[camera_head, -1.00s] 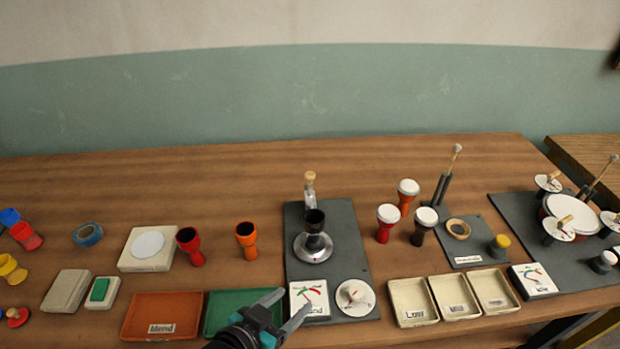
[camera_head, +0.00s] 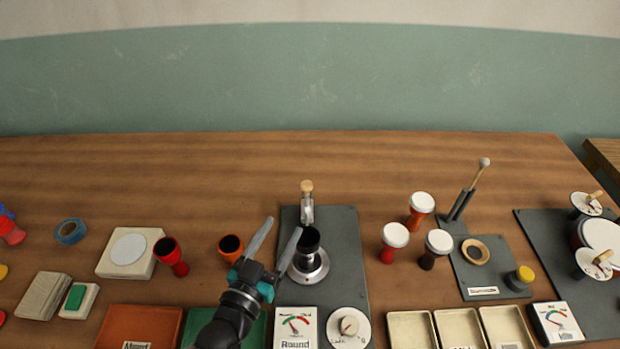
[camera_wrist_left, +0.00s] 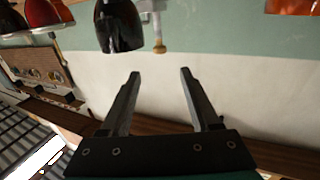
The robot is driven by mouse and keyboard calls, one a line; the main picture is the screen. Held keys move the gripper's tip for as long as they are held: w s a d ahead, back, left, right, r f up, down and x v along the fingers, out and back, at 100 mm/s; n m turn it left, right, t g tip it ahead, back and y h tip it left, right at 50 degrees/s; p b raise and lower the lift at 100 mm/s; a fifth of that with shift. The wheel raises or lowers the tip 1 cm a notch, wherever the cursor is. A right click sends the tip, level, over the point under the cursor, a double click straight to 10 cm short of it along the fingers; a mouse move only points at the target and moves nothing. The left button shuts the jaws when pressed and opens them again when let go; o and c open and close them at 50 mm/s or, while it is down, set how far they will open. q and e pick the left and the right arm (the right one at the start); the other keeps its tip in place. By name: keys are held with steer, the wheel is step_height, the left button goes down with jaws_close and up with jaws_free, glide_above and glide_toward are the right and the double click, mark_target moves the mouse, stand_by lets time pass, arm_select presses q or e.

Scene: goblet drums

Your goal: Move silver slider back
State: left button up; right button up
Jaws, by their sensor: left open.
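The silver slider (camera_head: 307,212) with a wooden knob on top stands at the back of a dark grey board (camera_head: 345,260). In front of it a black goblet drum (camera_head: 308,240) stands on a round silver base (camera_head: 312,276). My left gripper (camera_head: 283,227) is open and empty, just left of the drum and slider. In the left wrist view the picture is upside down; the open fingers (camera_wrist_left: 160,73) point toward the slider's knob (camera_wrist_left: 159,46), with the dark drum (camera_wrist_left: 118,25) beside it. I cannot tell whether a finger touches the drum. My right gripper is not in view.
A gauge marked Round (camera_head: 296,328) and a white dial (camera_head: 348,327) sit at the board's front. Several white-topped drums stand to the right. The table behind the board is clear.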

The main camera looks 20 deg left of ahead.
mark_target(305, 189)
arm_select(q)
steer(key=w, duration=0.4)
steer(key=w+d, duration=0.1)
steer(key=w, duration=0.3)
steer(key=w+b, duration=0.1)
steer(key=w, duration=0.3)
steer(key=shift+d, duration=0.2)
steer(key=shift+w+d, duration=0.1)
steer(key=shift+w, duration=0.75)
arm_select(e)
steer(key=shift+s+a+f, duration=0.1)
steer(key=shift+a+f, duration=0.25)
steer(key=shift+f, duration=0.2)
arm_select(q)
steer(key=shift+c, duration=0.2)
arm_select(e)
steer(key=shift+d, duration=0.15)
arm_select(q)
steer(key=shift+c, duration=0.7)
jaws_close()
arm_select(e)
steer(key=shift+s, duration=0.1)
